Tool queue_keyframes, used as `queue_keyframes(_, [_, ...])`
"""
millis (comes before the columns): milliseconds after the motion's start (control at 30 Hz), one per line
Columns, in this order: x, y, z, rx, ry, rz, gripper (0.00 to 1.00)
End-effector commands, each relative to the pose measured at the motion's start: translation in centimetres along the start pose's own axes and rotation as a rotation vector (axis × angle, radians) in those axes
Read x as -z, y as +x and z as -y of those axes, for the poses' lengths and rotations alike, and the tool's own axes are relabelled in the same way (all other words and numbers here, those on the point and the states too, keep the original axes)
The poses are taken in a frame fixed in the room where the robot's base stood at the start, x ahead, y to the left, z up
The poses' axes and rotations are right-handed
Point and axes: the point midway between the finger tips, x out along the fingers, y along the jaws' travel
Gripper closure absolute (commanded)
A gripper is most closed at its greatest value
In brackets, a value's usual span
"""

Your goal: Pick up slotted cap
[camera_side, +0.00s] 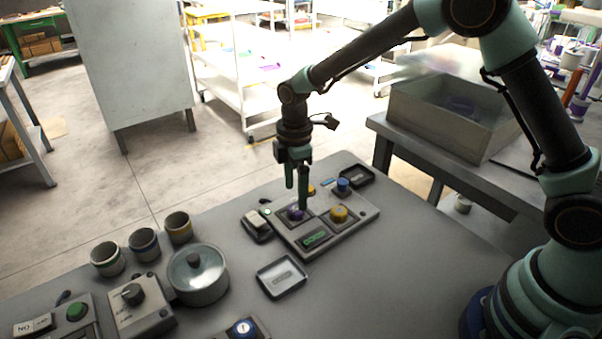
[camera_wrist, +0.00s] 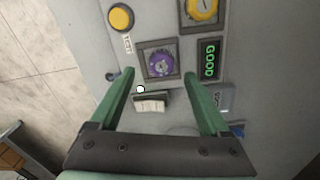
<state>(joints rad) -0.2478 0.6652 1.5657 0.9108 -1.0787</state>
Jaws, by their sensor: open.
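A round purple cap (camera_side: 296,213) sits in a square dark recess on a grey panel (camera_side: 283,239). In the wrist view the purple cap (camera_wrist: 160,63) shows near the middle, just beyond the fingertips and between their lines. A yellow cap (camera_side: 339,214) sits in the neighbouring recess; it shows at the top edge of the wrist view (camera_wrist: 201,9) with a dark line across it. I cannot tell for sure which one is the slotted cap. My gripper (camera_side: 297,192) points down over the purple cap, open and empty. In the wrist view its green fingers (camera_wrist: 159,74) are spread apart.
A shallow tray (camera_side: 281,277), a lidded pot (camera_side: 198,273) and several cups (camera_side: 144,243) stand on the table.

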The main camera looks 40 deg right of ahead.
Motion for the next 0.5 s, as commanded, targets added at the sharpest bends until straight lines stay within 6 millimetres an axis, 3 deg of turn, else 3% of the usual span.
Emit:
queue_keyframes(200, [0.2, 3.2, 0.3, 0.003, 0.0, 0.001, 0.2])
queue_keyframes(500, [0.2, 4.2, 0.2, -0.001, 0.0, 0.0, 0.2])
